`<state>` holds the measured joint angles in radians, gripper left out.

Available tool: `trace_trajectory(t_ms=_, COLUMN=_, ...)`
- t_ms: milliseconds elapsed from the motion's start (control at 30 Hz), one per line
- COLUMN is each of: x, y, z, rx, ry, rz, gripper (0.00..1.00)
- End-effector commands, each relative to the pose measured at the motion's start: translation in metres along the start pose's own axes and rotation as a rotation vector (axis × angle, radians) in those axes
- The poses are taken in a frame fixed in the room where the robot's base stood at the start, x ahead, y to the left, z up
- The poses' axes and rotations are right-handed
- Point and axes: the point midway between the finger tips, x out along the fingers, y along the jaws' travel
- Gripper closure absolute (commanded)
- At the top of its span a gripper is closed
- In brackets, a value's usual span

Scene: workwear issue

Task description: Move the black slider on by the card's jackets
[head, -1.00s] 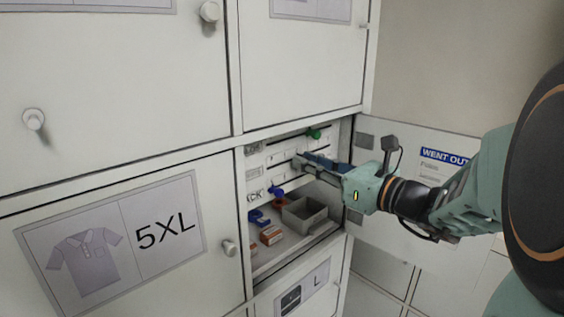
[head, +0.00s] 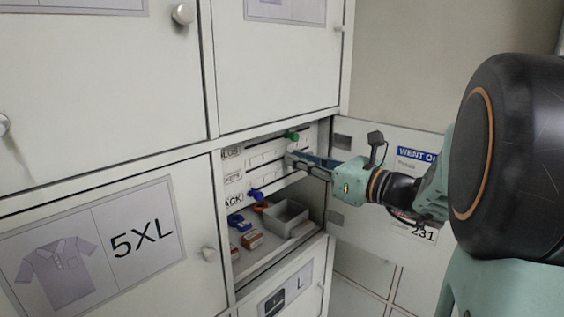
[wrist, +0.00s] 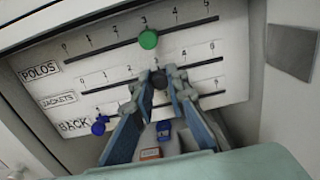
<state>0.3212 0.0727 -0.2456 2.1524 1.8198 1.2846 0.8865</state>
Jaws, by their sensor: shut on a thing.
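The black slider (wrist: 159,79) sits on the middle slot, labelled JACKETS (wrist: 58,100), in the wrist view. In the head view my gripper (head: 291,158) reaches into the open locker and hides the slider. The card (head: 415,155), headed WENT OUT, hangs on the open door. Its smaller lines are too small or hidden behind my arm; 231 shows low on it.
A green slider (wrist: 148,39) is on the POLOS slot above, near 3. A blue slider (wrist: 99,127) is on the BACK slot below, near the left. A grey bin (head: 287,217) and small boxes (head: 252,240) stand on the locker floor. The open door is close on the right.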

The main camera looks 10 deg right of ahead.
Motion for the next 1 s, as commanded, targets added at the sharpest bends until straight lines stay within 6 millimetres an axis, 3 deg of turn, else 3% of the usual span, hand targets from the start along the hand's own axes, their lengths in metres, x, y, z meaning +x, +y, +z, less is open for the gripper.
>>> trace_trajectory(t_ms=67, x=0.000, y=0.000, z=0.000, rx=-0.001, ry=0.000, rz=-0.001, gripper=1.00)
trace_trajectory(t_ms=100, x=0.000, y=0.000, z=0.000, rx=-0.001, ry=0.000, rz=-0.001, gripper=0.83)
trace_trajectory(t_ms=233, x=0.000, y=0.000, z=0.000, rx=-0.001, ry=0.000, rz=0.000, gripper=0.69)
trace_trajectory(t_ms=633, x=-0.008, y=0.000, z=0.000, rx=-0.001, ry=-0.001, rz=-0.001, gripper=0.68)
trace_trajectory(t_ms=1000, x=-0.082, y=-0.001, z=0.000, rx=-0.001, ry=-0.001, rz=-0.005, gripper=0.68)
